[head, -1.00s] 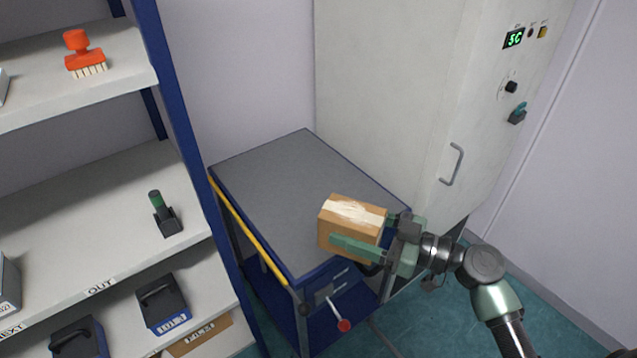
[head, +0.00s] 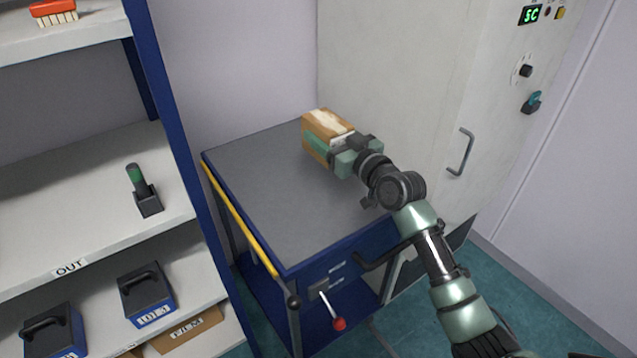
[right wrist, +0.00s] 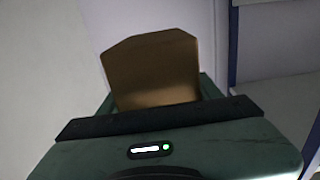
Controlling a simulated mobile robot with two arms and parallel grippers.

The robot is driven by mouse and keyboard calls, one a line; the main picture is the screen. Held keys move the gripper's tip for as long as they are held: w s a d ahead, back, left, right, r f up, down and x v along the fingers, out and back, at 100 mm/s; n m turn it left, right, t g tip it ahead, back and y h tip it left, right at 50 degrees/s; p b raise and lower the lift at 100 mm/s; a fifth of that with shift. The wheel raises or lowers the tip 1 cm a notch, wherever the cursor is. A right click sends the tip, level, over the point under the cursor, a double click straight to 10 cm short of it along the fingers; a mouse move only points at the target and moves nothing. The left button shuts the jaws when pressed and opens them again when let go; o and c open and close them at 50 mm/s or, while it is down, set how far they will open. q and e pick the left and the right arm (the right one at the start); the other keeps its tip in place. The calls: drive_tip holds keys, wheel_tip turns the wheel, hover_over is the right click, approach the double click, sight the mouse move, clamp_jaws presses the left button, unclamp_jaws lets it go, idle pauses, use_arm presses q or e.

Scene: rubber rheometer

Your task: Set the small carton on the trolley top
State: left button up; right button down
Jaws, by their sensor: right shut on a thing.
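The small carton (head: 325,131) is a brown box with a pale tape strip on top, in the head view over the back part of the trolley top. My right gripper (head: 327,148) is shut on the carton, with a green finger along its near side. In the right wrist view the carton (right wrist: 152,72) stands between the fingers, its brown face dim. The trolley top (head: 262,205) is a flat grey surface on a blue frame. I cannot tell whether the carton touches it. My left gripper is not in view.
A tall pale cabinet (head: 400,90) with a handle (head: 461,152) stands close behind and right of the trolley. A blue-framed shelf rack (head: 180,150) stands at the left. The trolley has a yellow rail (head: 238,218) and a red-knobbed lever (head: 339,323). The front and left of its top are clear.

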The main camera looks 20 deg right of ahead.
wheel_tip(320, 180, down, 16)
drive_tip(key=b, duration=0.5)
drive_tip(key=shift+r, duration=0.25)
drive_tip(key=shift+c, duration=1.6)
unclamp_jaws()
drive_tip(key=shift+s, duration=0.15)
drive_tip(key=shift+s+d, duration=0.15)
drive_tip(key=shift+s, duration=0.1)
drive_tip(key=v, duration=1.1)
drive_tip(key=shift+s+p, duration=0.15)
drive_tip(key=shift+p, duration=0.15)
